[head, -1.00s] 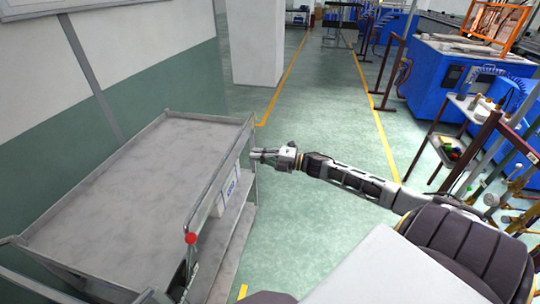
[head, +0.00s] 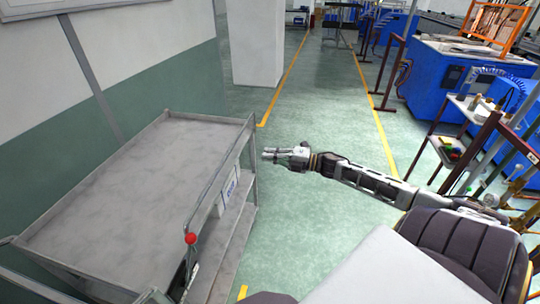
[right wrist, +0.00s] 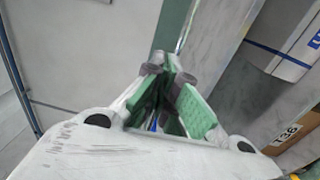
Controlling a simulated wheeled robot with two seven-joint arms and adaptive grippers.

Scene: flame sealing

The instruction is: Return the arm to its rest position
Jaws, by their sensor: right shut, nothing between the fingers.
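My right arm reaches in from the right in the head view, stretched out over the open floor. My right gripper (head: 268,154) is shut and empty, pointing left toward the grey metal cart (head: 130,180). It is beside the cart's right rail, with a gap of floor showing between them. In the right wrist view its green-padded fingers (right wrist: 165,75) are closed together. My left gripper is not in view.
A red ball-shaped knob (head: 190,238) is on the cart's near right side. A white box (head: 228,188) sits on the cart's lower shelf. Blue machines (head: 450,80) and a small tool shelf stand at right. The green floor between is clear.

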